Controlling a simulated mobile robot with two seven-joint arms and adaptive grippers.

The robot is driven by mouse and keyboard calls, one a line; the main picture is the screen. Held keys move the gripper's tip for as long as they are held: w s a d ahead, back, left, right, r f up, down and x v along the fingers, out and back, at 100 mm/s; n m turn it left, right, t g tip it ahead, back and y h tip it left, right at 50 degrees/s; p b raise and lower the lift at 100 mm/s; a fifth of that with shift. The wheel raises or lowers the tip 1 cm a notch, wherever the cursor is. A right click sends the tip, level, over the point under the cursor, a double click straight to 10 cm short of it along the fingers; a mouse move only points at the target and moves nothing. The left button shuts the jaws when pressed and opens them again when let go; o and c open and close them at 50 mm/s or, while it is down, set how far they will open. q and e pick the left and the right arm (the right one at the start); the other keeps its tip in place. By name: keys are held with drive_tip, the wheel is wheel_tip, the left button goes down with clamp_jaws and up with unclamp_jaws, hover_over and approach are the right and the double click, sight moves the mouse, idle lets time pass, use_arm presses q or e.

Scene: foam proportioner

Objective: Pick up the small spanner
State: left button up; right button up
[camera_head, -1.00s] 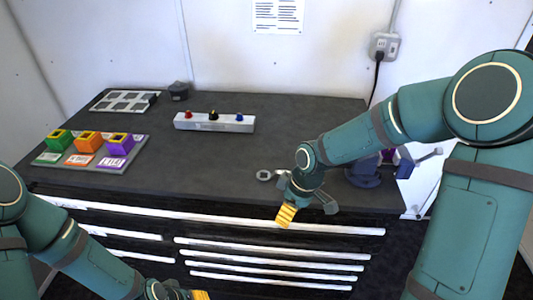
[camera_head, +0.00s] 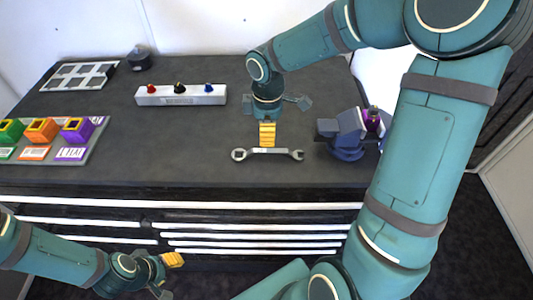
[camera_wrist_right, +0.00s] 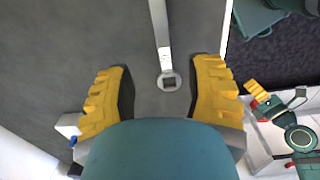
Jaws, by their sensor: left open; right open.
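A grey metal spanner (camera_head: 268,151) lies flat on the dark bench top near its front edge, with a ring end at left and an open-jawed end at right. My right gripper (camera_head: 267,134) points down just behind the middle of the spanner; one yellow finger shows clearly in the head view. In the right wrist view, the open yellow fingers (camera_wrist_right: 162,75) stand either side of the spanner's ring end (camera_wrist_right: 168,82), apart from it. The shaft runs out of the top of that view. My left gripper (camera_head: 167,273) is open and empty, low in front of the drawers.
A blue vise (camera_head: 343,137) holding a purple item stands right of the spanner. A pale bar with three knobs (camera_head: 181,96) lies behind left. A tray of coloured blocks (camera_head: 50,145) is at far left. Bench around the spanner is clear.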

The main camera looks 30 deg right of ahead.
sight(268, 150)
wheel_tip(268, 150, down, 3)
drive_tip(key=shift+r, duration=0.1)
drive_tip(key=shift+s+a+f+b, duration=0.15)
drive_tip(key=shift+f+b, duration=0.75)
drive_tip(key=shift+f, duration=1.75)
drive_tip(key=shift+r, duration=0.1)
drive_tip(key=shift+c, duration=0.4)
drive_tip(key=shift+s, duration=0.1)
clamp_jaws()
